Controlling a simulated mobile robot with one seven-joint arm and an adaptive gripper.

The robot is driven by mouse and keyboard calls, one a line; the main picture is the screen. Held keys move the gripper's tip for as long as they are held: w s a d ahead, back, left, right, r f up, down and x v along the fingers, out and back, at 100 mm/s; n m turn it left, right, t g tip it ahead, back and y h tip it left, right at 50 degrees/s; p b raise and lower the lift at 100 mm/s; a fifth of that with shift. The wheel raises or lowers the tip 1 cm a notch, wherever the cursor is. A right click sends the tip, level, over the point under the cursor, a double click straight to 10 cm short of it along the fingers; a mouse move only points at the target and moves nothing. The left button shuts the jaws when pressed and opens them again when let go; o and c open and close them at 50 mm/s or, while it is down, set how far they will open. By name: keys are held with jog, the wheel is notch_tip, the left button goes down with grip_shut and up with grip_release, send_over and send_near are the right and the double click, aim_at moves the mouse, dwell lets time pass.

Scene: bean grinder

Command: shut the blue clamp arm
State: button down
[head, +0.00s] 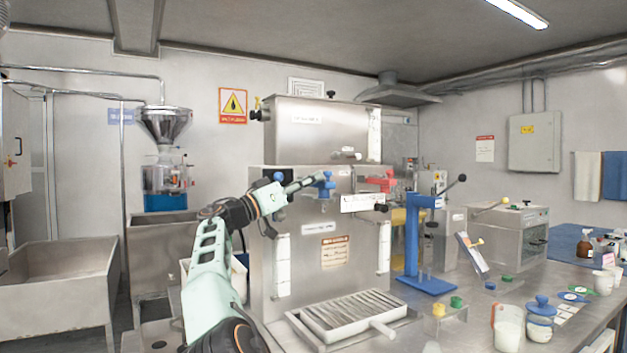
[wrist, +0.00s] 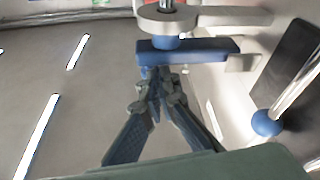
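The blue clamp arm (head: 324,184) is at the upper front of the steel machine, below its top box. In the wrist view a blue bar (wrist: 205,50) lies crosswise under a pale round part, and I take it to be the clamp arm. My gripper (head: 316,180) reaches up from the lower left to the clamp. In the wrist view the fingertips (wrist: 155,80) are together just at the bar's near edge, at its left part. They look shut, with nothing clearly held. Whether they touch the bar is hard to tell.
A blue ball on a metal rod (wrist: 266,122) is right of my fingers. A red clamp (head: 378,180) sits right of the blue one. The steel machine (head: 308,262) stands close behind my gripper. A blue stand (head: 413,245) and jars (head: 540,325) are on the bench.

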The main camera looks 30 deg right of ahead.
jog(key=v, duration=1.2)
